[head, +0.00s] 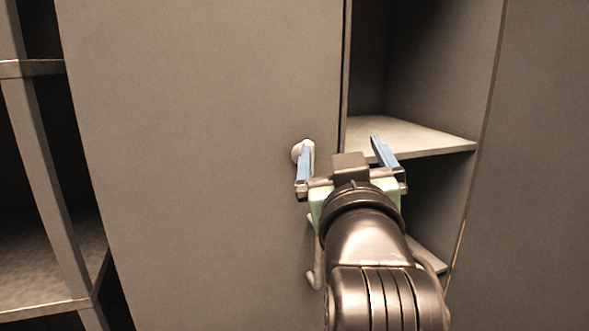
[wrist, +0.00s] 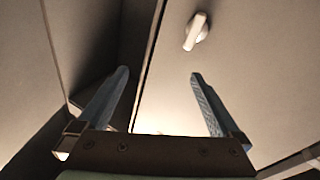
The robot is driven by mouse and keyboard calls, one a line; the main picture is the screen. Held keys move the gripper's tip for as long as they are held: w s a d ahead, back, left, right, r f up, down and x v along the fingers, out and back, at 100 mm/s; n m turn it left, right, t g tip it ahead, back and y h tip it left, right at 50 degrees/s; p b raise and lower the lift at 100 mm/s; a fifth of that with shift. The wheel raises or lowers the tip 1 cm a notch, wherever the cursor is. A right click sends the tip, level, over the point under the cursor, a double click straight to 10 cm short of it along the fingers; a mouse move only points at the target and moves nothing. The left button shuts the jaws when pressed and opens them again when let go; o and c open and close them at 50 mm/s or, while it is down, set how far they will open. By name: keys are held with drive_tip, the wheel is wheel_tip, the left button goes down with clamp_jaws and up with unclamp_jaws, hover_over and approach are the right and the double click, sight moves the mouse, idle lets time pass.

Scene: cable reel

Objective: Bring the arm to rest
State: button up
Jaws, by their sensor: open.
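My gripper (head: 340,146) is open, its two blue fingers spread and nothing between them. It points at the front of a grey-brown cabinet. In the wrist view my gripper (wrist: 158,75) is also empty. The knob (wrist: 196,31) shows there beyond the right fingertip, with a visible gap between them. My arm comes in from the lower right of the head view.
Right of the panel is an open compartment with a shelf (head: 410,138); the right finger is in front of its left part. A lower shelf is partly hidden by my arm. A metal-framed rack (head: 45,180) stands at the left. A plain panel (head: 545,160) closes the right side.

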drive_tip(key=s+a+r+t, duration=0.3)
drive_tip(key=s+r+t, duration=0.1)
drive_tip(key=s+r, duration=0.3)
drive_tip(key=s+a+r+m+t, duration=0.1)
drive_tip(key=s+a+r+t, duration=0.2)
drive_tip(key=s+r, duration=0.4)
drive_tip(key=s+t, duration=0.1)
drive_tip(key=s, duration=0.3)
drive_tip(key=shift+s+r+m+y, duration=0.2)
drive_tip(key=shift+s+m+y, duration=0.05)
drive_tip(key=shift+m+y, duration=0.05)
drive_tip(key=r+p, duration=1)
drive_tip(key=w+r+p, duration=0.1)
drive_tip(key=r+p, duration=0.4)
drive_tip(key=p, duration=0.1)
drive_tip(key=shift+w+r, duration=0.1)
drive_tip(key=shift+r, duration=0.15)
drive_tip(key=shift+c, duration=0.2)
